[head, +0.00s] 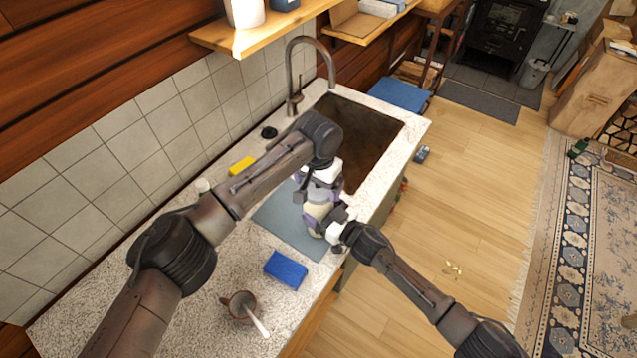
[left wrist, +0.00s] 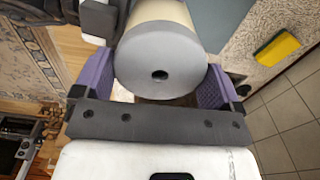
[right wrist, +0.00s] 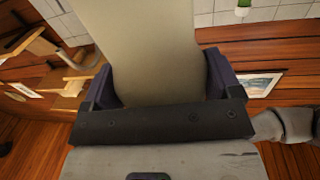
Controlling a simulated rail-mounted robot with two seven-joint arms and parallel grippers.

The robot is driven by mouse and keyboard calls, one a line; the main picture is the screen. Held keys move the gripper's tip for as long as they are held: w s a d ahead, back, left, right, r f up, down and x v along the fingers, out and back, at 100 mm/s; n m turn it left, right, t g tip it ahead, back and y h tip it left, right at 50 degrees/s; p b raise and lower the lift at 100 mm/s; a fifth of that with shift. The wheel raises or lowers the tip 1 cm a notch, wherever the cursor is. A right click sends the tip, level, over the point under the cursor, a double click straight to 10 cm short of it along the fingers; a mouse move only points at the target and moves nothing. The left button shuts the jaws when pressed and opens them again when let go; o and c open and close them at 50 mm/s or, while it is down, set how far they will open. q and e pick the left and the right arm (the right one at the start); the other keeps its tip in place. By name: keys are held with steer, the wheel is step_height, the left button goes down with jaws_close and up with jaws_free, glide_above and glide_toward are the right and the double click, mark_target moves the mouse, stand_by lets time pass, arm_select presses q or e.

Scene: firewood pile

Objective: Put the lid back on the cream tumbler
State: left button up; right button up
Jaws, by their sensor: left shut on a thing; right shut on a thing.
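The cream tumbler (head: 317,211) is above the grey-blue mat near the sink, partly hidden by my grippers. My right gripper (head: 334,226) is shut on its side; its cream body (right wrist: 140,45) fills the space between the purple fingers in the right wrist view. My left gripper (head: 321,187) is at the tumbler's top end, shut on the grey round lid (left wrist: 158,62), which has a small dark hole. In the left wrist view the cream body (left wrist: 160,12) shows directly behind the lid, in line with it. I cannot tell whether the lid is fully seated.
The mat (head: 283,222) lies on the speckled counter (head: 185,270). The sink (head: 372,130) and tall faucet (head: 292,80) are behind the grippers.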

arm_select(q)
steer(key=m, duration=1.4)
steer(key=shift+m, duration=0.3)
steer(key=o, duration=0.7)
steer(key=shift+r, duration=2.25)
steer(key=shift+r, duration=0.1)
